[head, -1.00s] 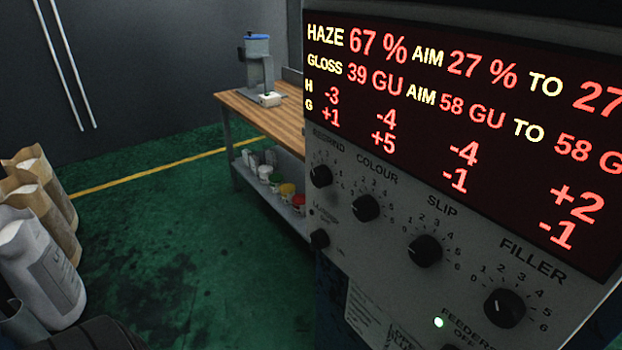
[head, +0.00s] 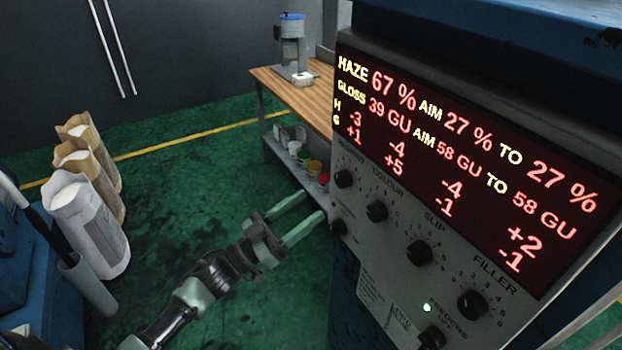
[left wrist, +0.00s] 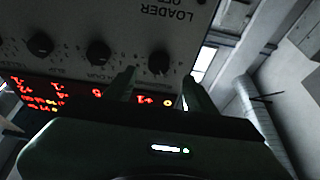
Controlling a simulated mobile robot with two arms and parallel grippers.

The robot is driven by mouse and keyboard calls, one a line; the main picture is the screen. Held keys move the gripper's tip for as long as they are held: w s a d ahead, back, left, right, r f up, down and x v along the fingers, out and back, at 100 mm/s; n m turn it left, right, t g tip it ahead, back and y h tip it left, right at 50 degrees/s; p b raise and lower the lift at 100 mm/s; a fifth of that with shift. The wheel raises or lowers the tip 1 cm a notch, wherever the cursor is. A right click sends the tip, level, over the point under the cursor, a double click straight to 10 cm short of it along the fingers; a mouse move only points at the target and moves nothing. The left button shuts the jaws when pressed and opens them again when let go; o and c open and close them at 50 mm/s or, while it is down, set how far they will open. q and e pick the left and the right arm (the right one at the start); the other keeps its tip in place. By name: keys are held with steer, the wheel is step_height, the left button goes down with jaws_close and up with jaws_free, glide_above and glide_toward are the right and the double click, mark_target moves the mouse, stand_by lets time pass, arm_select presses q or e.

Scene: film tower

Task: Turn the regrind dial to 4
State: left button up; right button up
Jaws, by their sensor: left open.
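The regrind dial (head: 344,178) is a black round knob at the left end of the upper dial row on the grey control panel (head: 395,250). Its pointer setting is too small to read. My left gripper (head: 312,207) is open and empty, left of the panel and slightly below the dial in the head view. In the left wrist view the picture is upside down, and the regrind dial (left wrist: 159,62) appears between the two open fingertips (left wrist: 159,75), with no contact visible. My right gripper is not in view.
The colour (head: 376,211), slip (head: 419,252) and filler (head: 472,304) dials run right from it. A lower knob (head: 338,228) sits close beneath. The red-lettered display (head: 460,150) is above. A wooden bench (head: 310,95) stands behind; sacks (head: 90,225) stand left.

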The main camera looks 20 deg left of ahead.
mark_target(338, 183)
arm_select(q)
steer(key=shift+h, duration=0.3)
steer(key=p+x, duration=0.1)
steer(key=x, duration=0.3)
steer(key=p+x, duration=0.1)
steer(key=x, duration=0.2)
steer(key=shift+s+a+r+p, duration=0.1)
steer(key=shift+r+p, duration=0.15)
steer(key=shift+p, duration=0.1)
steer(key=shift+w+d, duration=0.35)
steer(key=shift+w, duration=0.05)
jaws_close()
